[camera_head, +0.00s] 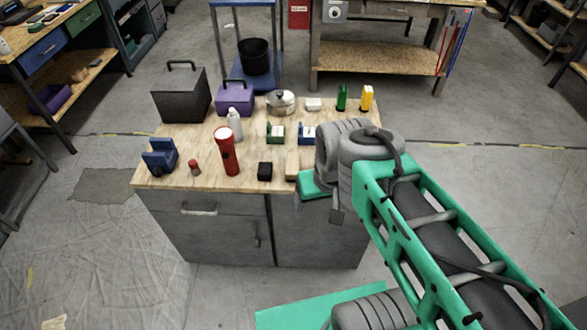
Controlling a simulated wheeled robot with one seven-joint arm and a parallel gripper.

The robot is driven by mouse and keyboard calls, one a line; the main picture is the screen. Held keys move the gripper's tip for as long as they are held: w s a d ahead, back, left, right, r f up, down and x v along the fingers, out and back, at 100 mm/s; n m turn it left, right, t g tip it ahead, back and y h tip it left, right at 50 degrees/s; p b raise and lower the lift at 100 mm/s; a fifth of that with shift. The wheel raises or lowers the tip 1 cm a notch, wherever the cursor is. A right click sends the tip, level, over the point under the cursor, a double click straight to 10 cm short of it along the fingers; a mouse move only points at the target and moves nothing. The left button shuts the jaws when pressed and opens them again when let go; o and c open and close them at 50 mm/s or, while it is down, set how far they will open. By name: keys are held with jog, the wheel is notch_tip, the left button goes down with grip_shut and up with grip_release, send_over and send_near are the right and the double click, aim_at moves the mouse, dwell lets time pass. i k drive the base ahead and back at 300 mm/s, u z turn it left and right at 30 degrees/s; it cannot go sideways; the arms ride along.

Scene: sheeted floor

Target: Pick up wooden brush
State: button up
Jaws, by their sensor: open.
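A pale wooden block-like piece (292,163), which looks like the wooden brush, stands on the workbench top (205,180) near its front edge. It is just left of my arm's end, and its right side may be partly hidden. My gripper (337,213) is at the right front corner of the bench, right of the wooden piece and apart from it. My own arm links cover most of the gripper; it is open, and I see nothing held in it.
Behind are small green (275,134) and blue (307,133) boxes, a pot (281,103), a purple case (235,100) and a dark toolbox (181,95). Floor at the left front is free.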

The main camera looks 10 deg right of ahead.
aim_at(292, 160)
jog(key=z, duration=0.3)
jog(key=i, duration=0.5)
jog(key=u, duration=0.15)
